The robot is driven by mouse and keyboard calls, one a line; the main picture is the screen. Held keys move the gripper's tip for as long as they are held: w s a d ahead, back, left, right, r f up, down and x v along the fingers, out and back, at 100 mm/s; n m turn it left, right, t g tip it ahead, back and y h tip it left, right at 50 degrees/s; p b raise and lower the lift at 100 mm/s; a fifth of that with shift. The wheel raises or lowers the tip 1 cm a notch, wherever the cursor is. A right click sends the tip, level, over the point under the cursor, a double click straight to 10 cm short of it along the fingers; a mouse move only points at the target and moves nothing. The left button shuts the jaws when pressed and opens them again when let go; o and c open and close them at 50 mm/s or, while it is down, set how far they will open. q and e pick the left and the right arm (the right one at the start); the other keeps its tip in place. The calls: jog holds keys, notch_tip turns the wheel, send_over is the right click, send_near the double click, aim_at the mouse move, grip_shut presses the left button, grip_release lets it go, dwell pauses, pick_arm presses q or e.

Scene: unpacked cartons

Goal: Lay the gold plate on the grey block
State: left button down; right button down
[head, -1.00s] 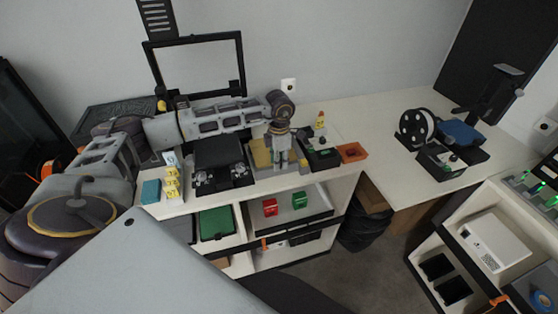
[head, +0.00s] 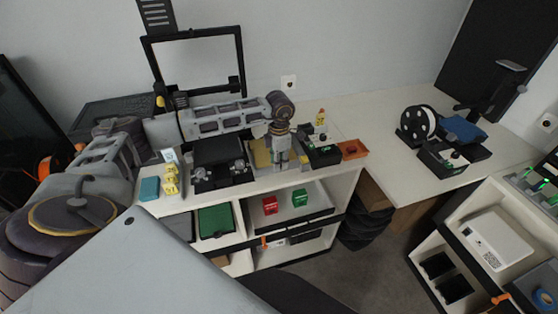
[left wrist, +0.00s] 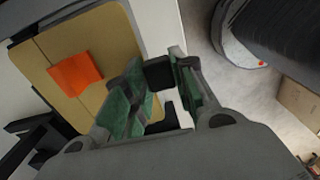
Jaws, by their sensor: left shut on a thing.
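The gold plate (head: 260,153) is a flat tan sheet on the left of my left gripper in the head view. In the left wrist view the gold plate (left wrist: 105,42) fills the upper left, with an orange square on its face. A grey edge, seemingly the grey block (head: 266,172), shows in front of and below the plate; whether they touch cannot be told. My left gripper (head: 281,160) points down at the plate, shut on it, though the fingers hide the grip itself. Its green-padded fingers (left wrist: 165,95) also show in the left wrist view. My right gripper is out of view.
A black tray (head: 222,168) stands left of the plate, with yellow pieces (head: 170,180) beyond it. A black holder with green parts (head: 322,155) and an orange bin (head: 353,150) stand close on the right. The tabletop further right (head: 385,125) is clear up to a white spool (head: 418,124).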

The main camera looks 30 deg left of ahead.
pick_arm(q)
jog(key=shift+f, duration=0.1)
jog(key=c, duration=1.1)
grip_release()
jog(key=shift+r+p, duration=0.65)
jog(key=shift+r, duration=0.95)
notch_tip(320, 180, up, 12)
